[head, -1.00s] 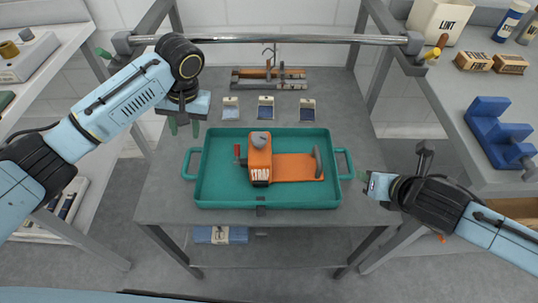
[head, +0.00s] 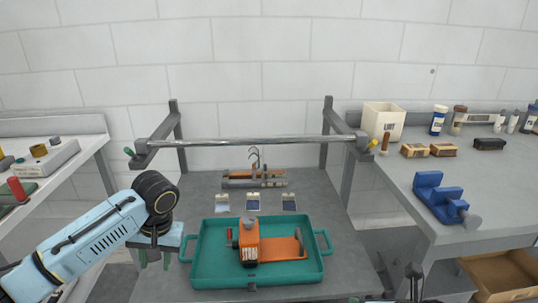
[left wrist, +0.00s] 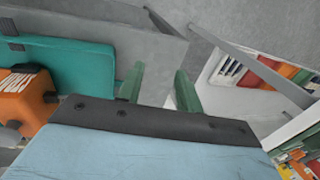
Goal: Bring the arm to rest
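My left arm comes in from the left in the head view. Its gripper (head: 155,260) points down beside the left end of the teal tray (head: 203,281), apart from it. In the left wrist view, its two green fingers (left wrist: 159,88) stand apart with nothing between them. The orange tool marked STRAP (head: 250,246) lies in the tray, not held; part of it also shows in the left wrist view (left wrist: 22,98). Only a small part of my right arm shows at the bottom edge of the head view, and its fingers cannot be made out.
The grey table (head: 190,200) has a metal rail (head: 250,141) across its back, with hooks hanging from it. Several small packets lie behind the tray. A blue stepped block (head: 438,195) and a LINT bin (head: 383,120) stand on the right bench. A wooden box (head: 505,275) is lower right.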

